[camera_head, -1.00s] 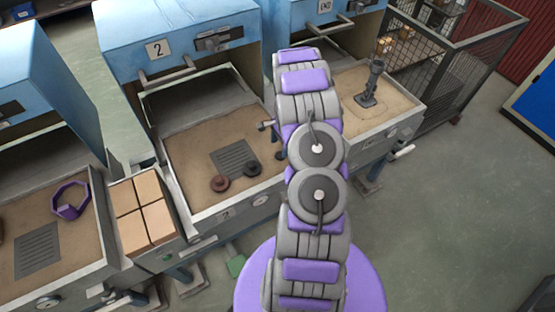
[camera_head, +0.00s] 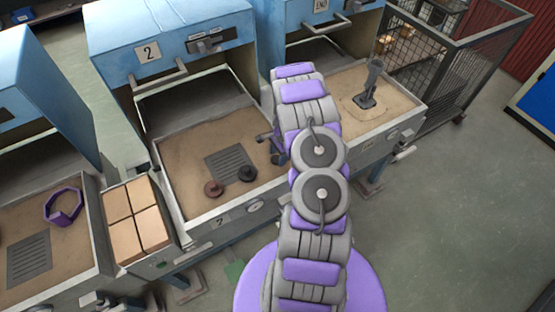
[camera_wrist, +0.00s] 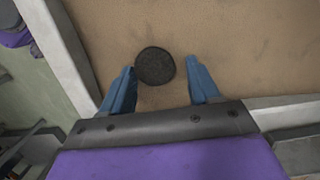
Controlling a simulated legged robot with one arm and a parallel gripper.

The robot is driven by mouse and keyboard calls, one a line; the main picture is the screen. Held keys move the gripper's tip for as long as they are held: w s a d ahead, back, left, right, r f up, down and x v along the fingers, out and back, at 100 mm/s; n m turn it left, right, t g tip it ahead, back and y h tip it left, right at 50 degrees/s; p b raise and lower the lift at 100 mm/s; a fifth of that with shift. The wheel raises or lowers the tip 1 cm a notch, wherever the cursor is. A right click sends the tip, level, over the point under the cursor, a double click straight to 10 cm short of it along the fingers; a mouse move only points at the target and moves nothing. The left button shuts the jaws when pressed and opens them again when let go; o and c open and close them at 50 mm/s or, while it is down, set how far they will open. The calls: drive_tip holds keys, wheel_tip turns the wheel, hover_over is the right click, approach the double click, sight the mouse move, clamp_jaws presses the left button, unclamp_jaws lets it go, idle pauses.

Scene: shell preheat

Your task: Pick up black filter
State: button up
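In the wrist view the black filter (camera_wrist: 155,66) lies flat on the sand, just beyond and between my fingertips. My gripper (camera_wrist: 161,82) is open, with two blue fingers apart and nothing between them touching the disc that I can see.
A reddish-brown disc (camera_head: 213,188) lies left of the black filter, by a slotted grate (camera_head: 230,163). The bed's raised metal rim (camera_head: 200,219) borders the sand. A purple ring (camera_head: 63,206) lies on the left bed, and a grey part (camera_head: 372,86) stands on the right bed.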

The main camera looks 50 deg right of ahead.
drive_tip(key=shift+s+f, duration=0.1)
drive_tip(key=shift+s, duration=0.05)
drive_tip(key=shift+c, duration=0.7)
drive_tip(key=shift+a, duration=0.5)
drive_tip(key=c, duration=0.4)
drive_tip(key=shift+c, duration=1)
drive_tip(key=shift+d, duration=0.15)
